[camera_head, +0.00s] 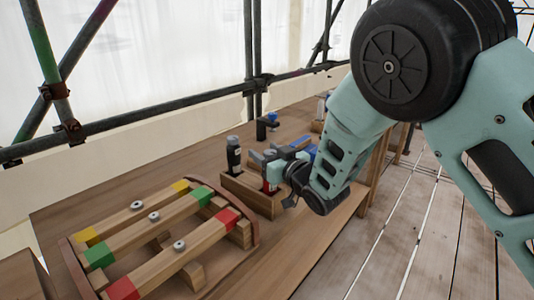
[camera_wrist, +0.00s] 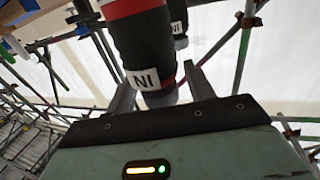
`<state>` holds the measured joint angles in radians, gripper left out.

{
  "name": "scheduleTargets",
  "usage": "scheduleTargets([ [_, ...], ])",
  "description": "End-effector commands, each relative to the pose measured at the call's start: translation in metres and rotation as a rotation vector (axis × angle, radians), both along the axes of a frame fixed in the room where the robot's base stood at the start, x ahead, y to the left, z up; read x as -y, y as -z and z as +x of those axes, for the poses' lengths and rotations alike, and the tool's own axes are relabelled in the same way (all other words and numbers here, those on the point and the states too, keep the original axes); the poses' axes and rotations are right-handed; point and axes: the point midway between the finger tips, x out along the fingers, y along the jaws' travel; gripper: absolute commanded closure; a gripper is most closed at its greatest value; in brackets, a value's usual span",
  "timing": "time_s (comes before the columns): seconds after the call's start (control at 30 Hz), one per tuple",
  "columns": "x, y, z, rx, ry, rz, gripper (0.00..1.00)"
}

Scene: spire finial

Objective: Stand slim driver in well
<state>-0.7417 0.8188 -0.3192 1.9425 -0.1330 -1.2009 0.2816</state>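A driver with a red and black handle (camera_head: 270,168) stands in the wooden block (camera_head: 264,205), beside my gripper (camera_head: 286,172). A second, black driver with a pale label (camera_head: 233,155) stands to its left. In the wrist view a black handle with a red band and an "NI" label (camera_wrist: 145,45) is close in front of the palm, between my finger lines. My gripper (camera_wrist: 160,75) has its fingers spread, with a narrow gap at the right of the handle. A second labelled handle (camera_wrist: 179,27) is behind. Which is the slim driver, and the well openings, I cannot tell.
A wooden rack with yellow, green and red-ended bars (camera_head: 150,235) fills the bench's (camera_head: 105,190) front left. A dark tool (camera_head: 266,125) and blue-marked pieces (camera_head: 300,143) are behind the block. Scaffold poles (camera_head: 160,108) run along the back.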

Motion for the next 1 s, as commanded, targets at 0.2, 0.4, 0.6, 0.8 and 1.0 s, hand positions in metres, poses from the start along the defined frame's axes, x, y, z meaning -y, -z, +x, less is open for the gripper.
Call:
scheduleTargets([
  [0.2,0.0,0.0,0.0,0.0,0.0,0.0,0.47],
  [0.4,0.004,-0.003,-0.005,-0.001,0.002,0.0,0.47],
  [0.6,0.028,-0.001,-0.035,-0.003,0.003,0.0,0.47],
  [0.8,0.053,-0.001,-0.069,-0.001,0.002,0.002,0.47],
  [1.0,0.069,-0.002,-0.09,-0.001,0.001,0.0,0.47],
])
